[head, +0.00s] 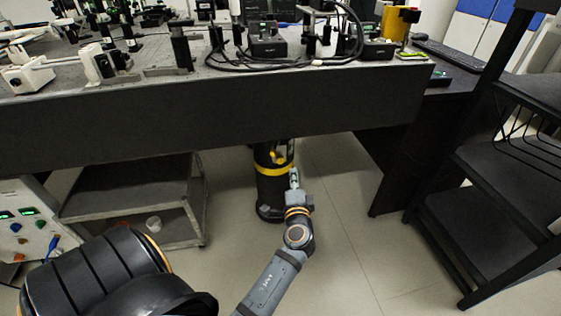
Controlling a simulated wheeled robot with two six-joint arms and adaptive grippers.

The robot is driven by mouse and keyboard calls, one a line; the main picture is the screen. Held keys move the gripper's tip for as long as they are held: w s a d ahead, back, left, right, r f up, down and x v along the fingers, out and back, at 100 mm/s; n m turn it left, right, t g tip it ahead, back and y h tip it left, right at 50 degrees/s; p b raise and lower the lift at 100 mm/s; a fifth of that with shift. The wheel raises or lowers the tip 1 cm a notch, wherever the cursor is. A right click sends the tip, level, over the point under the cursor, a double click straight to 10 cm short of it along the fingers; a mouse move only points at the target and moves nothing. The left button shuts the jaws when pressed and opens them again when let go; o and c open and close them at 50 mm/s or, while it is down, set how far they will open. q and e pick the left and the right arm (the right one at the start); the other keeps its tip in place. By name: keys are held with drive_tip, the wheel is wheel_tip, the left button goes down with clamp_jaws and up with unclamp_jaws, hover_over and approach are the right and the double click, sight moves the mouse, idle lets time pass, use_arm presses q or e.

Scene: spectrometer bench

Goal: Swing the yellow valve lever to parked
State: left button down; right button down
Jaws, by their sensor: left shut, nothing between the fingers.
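A black cylinder (270,188) with a yellow band stands on the floor under the bench. The yellow valve lever (279,158) shows small near its upper part, just below the bench's lower edge. Which way the lever is turned is too small to tell. My left gripper (294,176) is in front of the cylinder's right side, just below and right of the lever. It is shut with nothing held. Whether its tips touch the lever or the band cannot be told. The top of the cylinder is hidden behind the bench front. My right gripper is not in view.
The optical bench (200,115) with instruments and cables spans above the cylinder. A grey cart (135,195) stands left of the cylinder. A black shelf rack (490,190) stands at the right. The floor (340,200) right of the cylinder is clear.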

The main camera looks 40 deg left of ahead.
use_arm(q)
drive_tip(key=w+a+f+b, duration=0.1)
drive_tip(key=w+a, duration=0.4)
drive_tip(key=a, duration=0.4)
drive_tip(key=shift+w+a, duration=0.2)
drive_tip(key=shift+w, duration=0.05)
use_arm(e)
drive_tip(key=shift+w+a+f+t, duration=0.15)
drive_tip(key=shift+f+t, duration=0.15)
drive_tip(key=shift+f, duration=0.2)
